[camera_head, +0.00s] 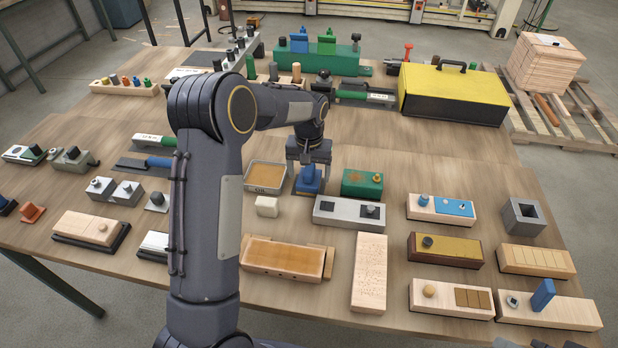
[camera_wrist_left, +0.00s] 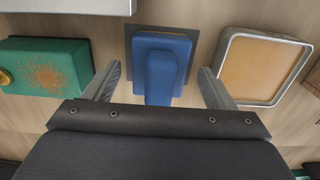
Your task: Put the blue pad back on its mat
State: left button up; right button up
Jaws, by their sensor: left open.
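The blue pad (camera_head: 311,182), a block with a raised grip, is on the table under my left gripper (camera_head: 309,160). In the left wrist view the blue pad (camera_wrist_left: 177,47) lies over a dark grey square mat (camera_wrist_left: 133,30), whose edges show around it. The pad looks roughly square to the mat; I cannot tell whether it is seated flat. My left gripper (camera_wrist_left: 158,78) is open, with one finger on each side of the pad's raised grip and a gap at both sides. My right gripper is not in view.
A metal tray with a tan lining (camera_head: 264,177) stands close left of the pad. A green block (camera_head: 358,184) is close on its right. A grey block (camera_head: 349,212) and a small white block (camera_head: 267,206) lie in front. Bare wood shows between them.

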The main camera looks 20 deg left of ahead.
aim_at(308, 170)
pick_arm(q)
jog(key=r, duration=0.9)
jog(key=shift+s+r+b, duration=0.25)
jog(key=shift+r+b, duration=0.15)
jog(key=s+d+r+t+h, duration=0.15)
jog(key=s+r, duration=0.25)
jog(key=s, duration=0.7)
jog(key=s+d+r+t+h, duration=0.1)
jog(key=s+r+t+h, duration=0.15)
jog(key=s, duration=0.85)
jog(key=s+d+f+m+t, duration=0.1)
jog(key=s+d+f, duration=0.3)
jog(key=s, duration=0.5)
jog(key=shift+s+t, duration=0.3)
jog(key=shift+s, duration=0.1)
jog(key=shift+r, duration=0.1)
